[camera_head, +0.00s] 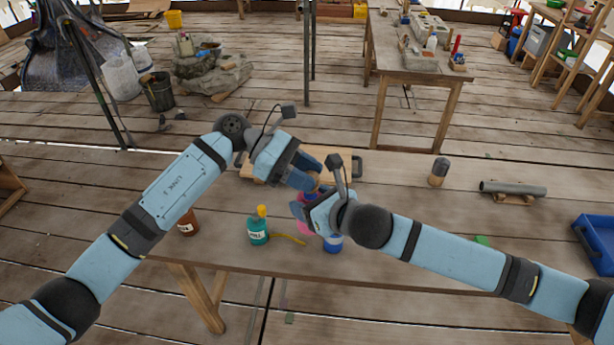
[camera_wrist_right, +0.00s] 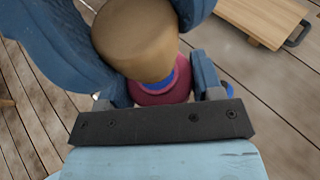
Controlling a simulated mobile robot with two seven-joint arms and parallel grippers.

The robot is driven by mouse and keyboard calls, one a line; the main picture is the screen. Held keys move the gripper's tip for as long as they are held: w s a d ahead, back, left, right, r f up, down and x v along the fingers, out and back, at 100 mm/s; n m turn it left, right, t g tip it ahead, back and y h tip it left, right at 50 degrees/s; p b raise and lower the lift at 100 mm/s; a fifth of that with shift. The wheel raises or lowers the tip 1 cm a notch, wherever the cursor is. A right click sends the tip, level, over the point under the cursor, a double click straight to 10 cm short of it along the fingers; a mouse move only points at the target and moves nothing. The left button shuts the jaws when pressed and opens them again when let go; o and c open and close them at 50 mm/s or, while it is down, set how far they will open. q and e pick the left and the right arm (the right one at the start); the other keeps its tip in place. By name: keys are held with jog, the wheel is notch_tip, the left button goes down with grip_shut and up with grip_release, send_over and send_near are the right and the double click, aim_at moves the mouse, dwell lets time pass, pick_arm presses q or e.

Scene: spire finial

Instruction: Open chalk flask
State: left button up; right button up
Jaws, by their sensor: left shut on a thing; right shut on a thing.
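A flask shows best in the right wrist view, with a pinkish-red body (camera_wrist_right: 165,92), a blue band at its neck and a wide tan cap (camera_wrist_right: 137,38). My left gripper (camera_head: 308,184) is shut on the cap, its blue fingers on either side. My right gripper (camera_head: 304,211) is shut on the body just below it. In the head view the two grippers meet above the table and hide most of the flask. No label is visible on it, and I cannot tell whether cap and body are apart.
On the table (camera_head: 400,215) stand a brown bottle (camera_head: 188,224), a teal bottle with yellow top (camera_head: 258,228) and a blue jar (camera_head: 333,244). A wooden board (camera_head: 341,165) lies behind the grippers. A grey-topped cylinder (camera_head: 439,172) and a grey tube (camera_head: 512,188) are at right.

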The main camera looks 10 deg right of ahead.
pick_arm(q)
jog(key=shift+r, duration=0.25)
jog(key=shift+r, duration=1.9)
